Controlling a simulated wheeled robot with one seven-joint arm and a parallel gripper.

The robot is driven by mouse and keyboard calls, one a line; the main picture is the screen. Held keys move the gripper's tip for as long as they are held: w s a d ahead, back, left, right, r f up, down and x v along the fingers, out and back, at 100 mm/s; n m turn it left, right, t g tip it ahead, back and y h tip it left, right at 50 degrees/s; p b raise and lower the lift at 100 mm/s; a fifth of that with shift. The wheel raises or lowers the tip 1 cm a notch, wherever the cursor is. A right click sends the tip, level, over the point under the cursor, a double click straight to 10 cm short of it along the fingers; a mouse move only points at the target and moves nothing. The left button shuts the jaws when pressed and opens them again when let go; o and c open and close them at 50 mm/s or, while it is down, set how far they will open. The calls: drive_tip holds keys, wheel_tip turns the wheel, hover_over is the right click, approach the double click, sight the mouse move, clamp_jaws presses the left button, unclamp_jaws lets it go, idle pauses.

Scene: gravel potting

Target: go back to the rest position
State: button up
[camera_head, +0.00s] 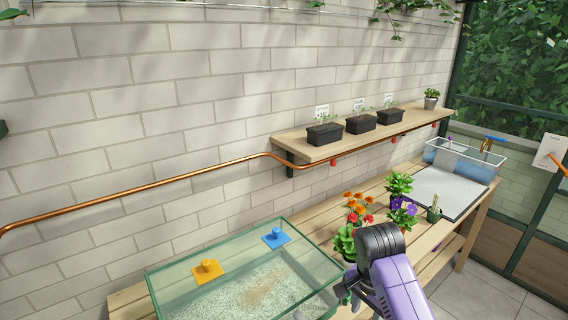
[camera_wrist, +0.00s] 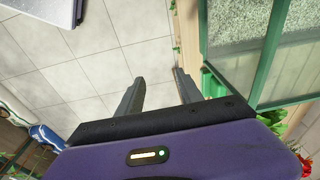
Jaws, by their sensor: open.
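My gripper (camera_wrist: 158,92) is open and empty in the wrist view, with its two dark fingers apart over the tiled floor and the bench edge. In the head view my purple arm reaches in at the bottom, beside the right front of a glass tank (camera_head: 325,262). The tank holds pale gravel (camera_head: 240,300). The tank's green-framed corner also shows at the right of the wrist view (camera_wrist: 270,60). My fingers are largely hidden by the arm in the head view.
An orange float-like block (camera_head: 207,269) and a blue one (camera_head: 276,237) sit at the tank. Potted flowers (camera_head: 357,208) stand close behind my arm on the wooden bench (camera_head: 180,236). A shelf (camera_head: 310,152) with black planters is on the wall. Tiled floor (camera_wrist: 80,60) is open.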

drive_tip(key=s+a+f+n+t+y, duration=0.1)
drive_tip(key=s+a+f+n+t, duration=0.1)
drive_tip(key=s+a+f, duration=0.35)
drive_tip(key=s+a+f+n+t+y, duration=0.1)
drive_tip(key=s+a+f+t+y, duration=0.1)
drive_tip(key=s+f, duration=0.6)
drive_tip(key=s+f+n+t, duration=0.1)
drive_tip(key=s+f+t, duration=0.15)
drive_tip(key=s, duration=0.25)
drive_tip(key=s+d+r+n+t+h, duration=0.1)
drive_tip(key=s+d+r+n+t, duration=0.2)
drive_tip(key=s+r, duration=0.8)
drive_tip(key=s+d+r+n+t+h+b, duration=0.1)
drive_tip(key=s+d+r+n+t, duration=0.2)
drive_tip(key=s+r, duration=0.9)
drive_tip(key=shift+s+d+r+n+t, duration=0.3)
drive_tip(key=shift+s+d+t, duration=0.45)
drive_tip(key=shift+d, duration=0.25)
drive_tip(key=shift+f, duration=0.1)
